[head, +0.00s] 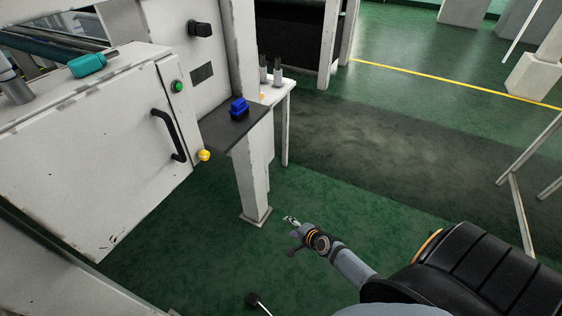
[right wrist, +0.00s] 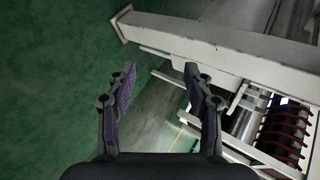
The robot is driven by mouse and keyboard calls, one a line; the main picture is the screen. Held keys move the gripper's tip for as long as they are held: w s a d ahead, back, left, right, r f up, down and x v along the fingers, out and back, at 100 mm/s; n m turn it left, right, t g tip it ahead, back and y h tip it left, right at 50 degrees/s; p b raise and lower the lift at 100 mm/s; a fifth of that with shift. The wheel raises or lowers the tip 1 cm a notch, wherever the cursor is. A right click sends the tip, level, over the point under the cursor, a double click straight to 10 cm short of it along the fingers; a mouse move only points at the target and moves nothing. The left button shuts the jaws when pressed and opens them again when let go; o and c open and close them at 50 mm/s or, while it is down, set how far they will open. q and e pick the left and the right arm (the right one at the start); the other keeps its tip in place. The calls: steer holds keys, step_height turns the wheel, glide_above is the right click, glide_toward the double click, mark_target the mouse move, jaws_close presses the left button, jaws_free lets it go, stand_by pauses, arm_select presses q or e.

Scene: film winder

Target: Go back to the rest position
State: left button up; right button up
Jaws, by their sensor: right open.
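My right gripper (head: 291,221) hangs over the green floor in the lower middle of the head view, to the right of and below the foot of a white post. In the right wrist view its two fingers (right wrist: 160,76) stand apart with nothing between them. Beyond them are green floor and a white machine frame. My left gripper does not show in either view.
A white machine cabinet (head: 95,165) with a black handle (head: 170,136) fills the left. A grey shelf (head: 222,129) on a white post (head: 252,185) carries a blue object (head: 239,106). A yellow knob (head: 204,155) sticks out. Green floor (head: 340,185) lies clear right of the post.

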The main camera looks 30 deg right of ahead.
steer(key=s+f+n+g+h, duration=0.1)
steer(key=s+f+n+g, duration=0.4)
steer(key=s+f, duration=0.85)
steer(key=s+a+f+n+g, duration=0.1)
steer(key=s+f+n, duration=0.2)
steer(key=s, duration=0.4)
steer(key=s+f+n+g, duration=0.1)
steer(key=s+f+n, duration=0.2)
steer(key=s+n, duration=0.2)
steer(key=s+a+f+n+g, duration=0.1)
steer(key=s+f+n+g, duration=0.1)
steer(key=s, duration=0.9)
steer(key=shift+a+f+n+h, duration=0.4)
steer(key=shift+f+n, duration=0.35)
steer(key=shift+n, duration=0.25)
